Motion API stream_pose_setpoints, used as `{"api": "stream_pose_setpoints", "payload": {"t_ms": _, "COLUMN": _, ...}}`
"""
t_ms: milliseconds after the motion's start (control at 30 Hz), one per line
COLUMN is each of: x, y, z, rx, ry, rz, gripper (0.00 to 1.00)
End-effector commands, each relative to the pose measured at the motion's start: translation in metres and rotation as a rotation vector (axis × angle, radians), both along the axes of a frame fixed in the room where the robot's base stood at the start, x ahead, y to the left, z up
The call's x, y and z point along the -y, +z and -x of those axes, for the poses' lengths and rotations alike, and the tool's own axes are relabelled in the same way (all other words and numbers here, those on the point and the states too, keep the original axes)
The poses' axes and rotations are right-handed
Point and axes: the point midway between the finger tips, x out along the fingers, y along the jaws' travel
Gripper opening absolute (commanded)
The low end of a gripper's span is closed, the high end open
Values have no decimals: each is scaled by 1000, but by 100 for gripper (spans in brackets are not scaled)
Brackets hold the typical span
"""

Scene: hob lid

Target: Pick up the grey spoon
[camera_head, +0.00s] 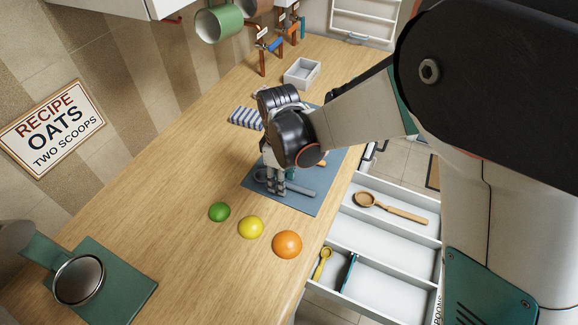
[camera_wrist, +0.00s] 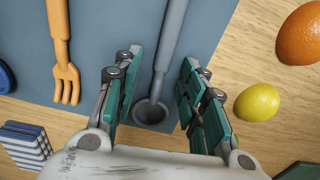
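The grey spoon (camera_head: 300,190) lies on a blue-grey mat (camera_head: 310,206) on the wooden counter. In the wrist view the spoon (camera_wrist: 172,40) has its handle pointing away and its round bowl towards my wrist. My gripper (camera_head: 276,186) is down over the mat at the spoon, partly covering it in the head view. In the wrist view my gripper (camera_wrist: 160,62) is open, with one teal-padded finger on each side of the spoon and a gap between them. Whether the fingertips touch the mat cannot be told.
An orange fork (camera_wrist: 64,60) lies on the mat beside the spoon. A lime (camera_head: 219,211), a lemon (camera_head: 251,227) and an orange (camera_head: 287,244) sit near the mat. A striped cloth (camera_head: 244,117) lies behind. An open drawer (camera_head: 385,235) holds a wooden spoon (camera_head: 390,207).

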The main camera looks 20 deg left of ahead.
Motion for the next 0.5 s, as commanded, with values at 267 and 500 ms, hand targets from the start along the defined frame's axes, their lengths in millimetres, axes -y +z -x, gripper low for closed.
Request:
{"api": "stream_pose_setpoints", "payload": {"t_ms": 267, "x": 0, "y": 1, "z": 0, "rx": 0, "ry": 0, "rz": 0, "gripper": 4}}
{"api": "stream_pose_setpoints", "payload": {"t_ms": 500, "x": 0, "y": 1, "z": 0, "rx": 0, "ry": 0, "rz": 0, "gripper": 0}}
